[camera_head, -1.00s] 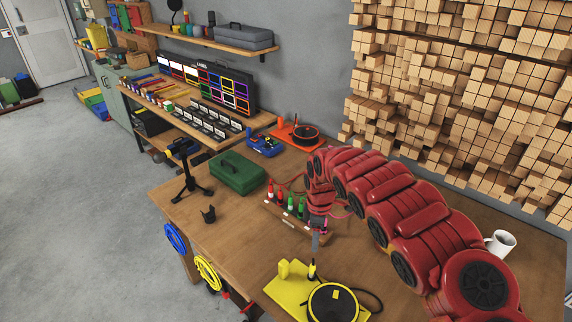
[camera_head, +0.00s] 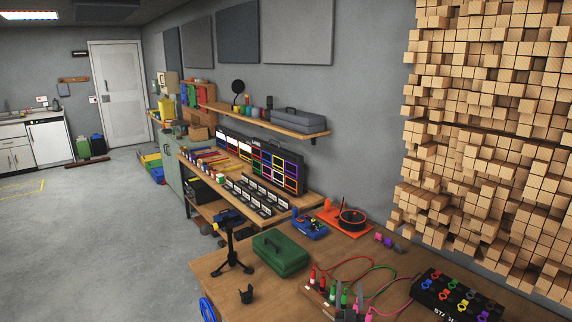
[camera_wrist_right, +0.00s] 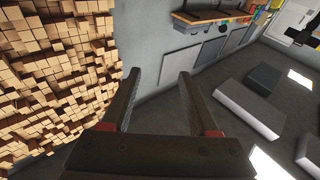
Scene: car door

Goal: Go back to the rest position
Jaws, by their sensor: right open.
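My right gripper shows in the right wrist view (camera_wrist_right: 158,76), with its two dark fingers apart and nothing between them. My left gripper is in neither view.
The wooden workbench (camera_head: 215,268) bears a green case (camera_head: 281,255), a black tripod (camera_head: 231,254), an orange board (camera_head: 345,219) and a black box with coloured clips (camera_head: 455,298). A wooden block wall (camera_head: 490,130) rises at the right. The floor (camera_head: 90,240) at left is clear.

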